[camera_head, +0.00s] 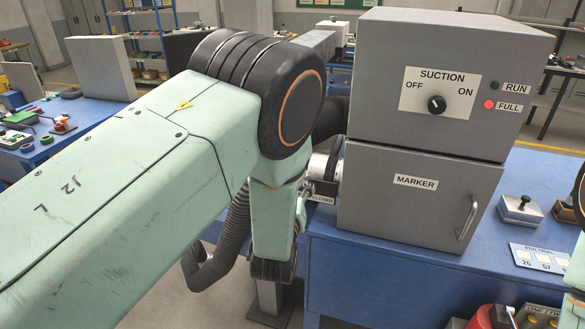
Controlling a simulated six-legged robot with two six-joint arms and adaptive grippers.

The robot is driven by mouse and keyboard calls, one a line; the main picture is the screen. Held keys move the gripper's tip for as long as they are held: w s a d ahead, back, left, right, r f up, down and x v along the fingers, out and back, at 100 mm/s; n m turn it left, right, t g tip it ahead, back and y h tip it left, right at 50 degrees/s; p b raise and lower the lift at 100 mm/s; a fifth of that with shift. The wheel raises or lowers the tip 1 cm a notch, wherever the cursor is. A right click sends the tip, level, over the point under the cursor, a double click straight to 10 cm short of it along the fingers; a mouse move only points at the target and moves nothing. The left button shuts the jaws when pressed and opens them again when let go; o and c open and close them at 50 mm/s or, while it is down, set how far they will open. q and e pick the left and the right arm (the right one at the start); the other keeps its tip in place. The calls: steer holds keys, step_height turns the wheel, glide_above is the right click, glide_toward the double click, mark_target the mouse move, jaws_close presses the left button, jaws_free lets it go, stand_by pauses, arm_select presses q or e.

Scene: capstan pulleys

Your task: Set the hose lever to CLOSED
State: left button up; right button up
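The grey suction machine (440,80) stands on a blue bench. On its left side a silver hose fitting (321,166) shows beside my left arm. A small label reading CLOSED (321,199) sits just below it. Small metal parts show between the fitting and the label; I cannot tell which of them is the hose lever or how it is set. A grey ribbed hose (233,232) hangs down behind my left arm. My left arm crosses in front of this area, and its fingers cannot be made out there. My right gripper is out of view; only bits of the arm show at the right edge.
The machine front has a SUCTION knob (436,104), a red FULL lamp (489,104) and a MARKER door with a handle (468,217). A metal block with a knob (520,209) and a PEN TRIM panel (539,258) lie to the right. A red container (481,317) stands below.

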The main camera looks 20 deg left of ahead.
arm_select(q)
steer(key=w, duration=0.2)
steer(key=w+a, duration=0.1)
steer(key=w+a+f, duration=0.1)
steer(key=w, duration=0.1)
steer(key=shift+w+a, duration=0.15)
steer(key=shift+w, duration=0.15)
steer(key=shift+s+d+r, duration=0.3)
steer(key=shift+d+r, duration=0.15)
steer(key=shift+d, duration=0.2)
steer(key=shift+w+a+f, duration=0.35)
steer(key=shift+a, duration=0.2)
steer(key=c, duration=0.5)
steer(key=shift+s+d+r, duration=0.15)
steer(key=shift+d, duration=0.25)
steer(key=c, duration=0.4)
steer(key=shift+c, duration=0.8)
steer(key=shift+a, duration=0.3)
jaws_close()
steer(key=shift+d, duration=0.15)
